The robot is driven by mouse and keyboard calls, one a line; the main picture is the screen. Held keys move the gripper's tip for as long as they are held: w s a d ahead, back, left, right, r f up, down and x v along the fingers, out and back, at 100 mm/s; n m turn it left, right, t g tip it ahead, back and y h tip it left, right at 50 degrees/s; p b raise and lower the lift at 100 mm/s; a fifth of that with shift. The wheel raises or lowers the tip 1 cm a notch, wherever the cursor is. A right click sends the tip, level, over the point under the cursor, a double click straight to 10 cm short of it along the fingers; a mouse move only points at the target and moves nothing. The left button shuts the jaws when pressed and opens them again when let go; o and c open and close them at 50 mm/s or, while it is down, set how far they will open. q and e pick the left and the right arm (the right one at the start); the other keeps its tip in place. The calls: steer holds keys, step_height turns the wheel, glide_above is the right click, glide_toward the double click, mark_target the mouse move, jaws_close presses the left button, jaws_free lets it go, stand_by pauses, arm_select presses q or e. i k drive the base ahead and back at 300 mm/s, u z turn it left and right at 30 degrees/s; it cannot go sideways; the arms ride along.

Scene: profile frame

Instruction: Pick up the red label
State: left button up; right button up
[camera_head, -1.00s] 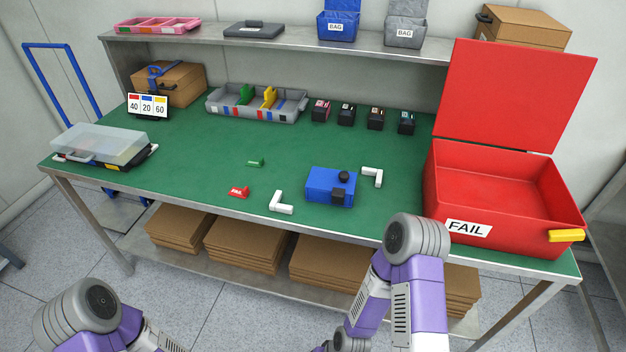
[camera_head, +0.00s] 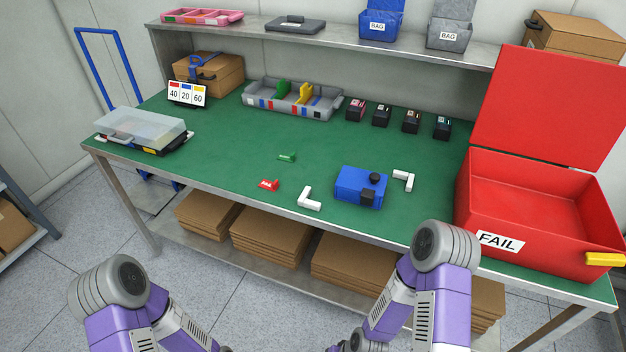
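The red label (camera_head: 268,185) is a small red piece with white marking. It lies on the green table top (camera_head: 225,160) near the front edge, left of a white L-shaped bracket. My two purple and grey arms show at the bottom of the head view, in front of the table. Neither gripper shows in the view. Nothing is touching the red label.
A green label (camera_head: 287,157) lies behind the red one. Two white brackets (camera_head: 310,199) flank a blue box (camera_head: 360,187). A grey divided tray (camera_head: 292,100), several dark bins, a clear-lidded case (camera_head: 140,130) and a red FAIL box (camera_head: 530,205) stand around the clear green middle.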

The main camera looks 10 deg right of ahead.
mark_target(265, 184)
steer(key=u, duration=1.75)
steer(key=i, duration=1.5)
steer(key=z, duration=2.55)
